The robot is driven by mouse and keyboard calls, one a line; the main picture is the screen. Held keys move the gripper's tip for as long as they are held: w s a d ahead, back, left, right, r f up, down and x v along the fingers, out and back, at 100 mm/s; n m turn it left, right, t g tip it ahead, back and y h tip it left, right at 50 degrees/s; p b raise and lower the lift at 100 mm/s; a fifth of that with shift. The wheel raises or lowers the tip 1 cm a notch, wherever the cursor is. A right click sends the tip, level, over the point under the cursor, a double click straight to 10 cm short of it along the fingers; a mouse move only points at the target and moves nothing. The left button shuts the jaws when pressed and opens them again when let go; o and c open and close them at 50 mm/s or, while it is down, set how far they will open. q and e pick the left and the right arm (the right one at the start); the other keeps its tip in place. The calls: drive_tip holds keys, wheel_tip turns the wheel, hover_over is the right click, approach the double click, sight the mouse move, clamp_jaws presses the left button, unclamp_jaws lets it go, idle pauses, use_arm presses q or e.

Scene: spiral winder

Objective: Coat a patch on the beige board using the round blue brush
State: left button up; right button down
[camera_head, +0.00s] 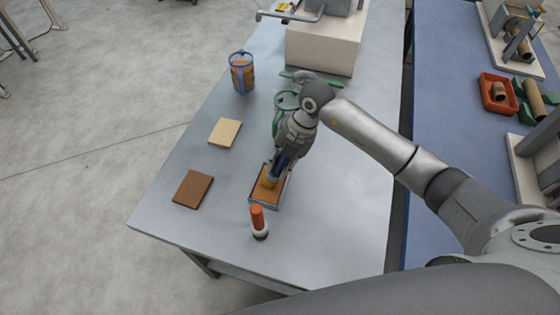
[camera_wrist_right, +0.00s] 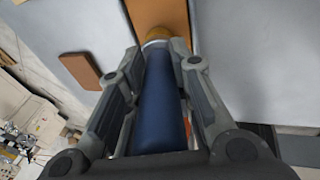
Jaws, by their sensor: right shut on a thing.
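My right gripper (camera_head: 281,165) is shut on the blue handle of the round brush (camera_wrist_right: 160,105). The brush points down, and its yellowish head (camera_wrist_right: 156,36) is over or in the shallow tray (camera_head: 283,200) with orange-brown contents. I cannot tell if the bristles touch them. The beige board (camera_head: 225,132) lies flat on the grey table, left of the tray and apart from the gripper. My left gripper is not in view.
A brown board (camera_head: 193,189) lies left of the tray. A blue-framed container (camera_head: 242,73) stands at the back left. A green ring-shaped thing (camera_head: 285,100) is behind my gripper. The table's right front is clear.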

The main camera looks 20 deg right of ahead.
sight(280, 155)
drive_tip(key=shift+r+p, duration=2.45)
drive_tip(key=shift+r, duration=0.95)
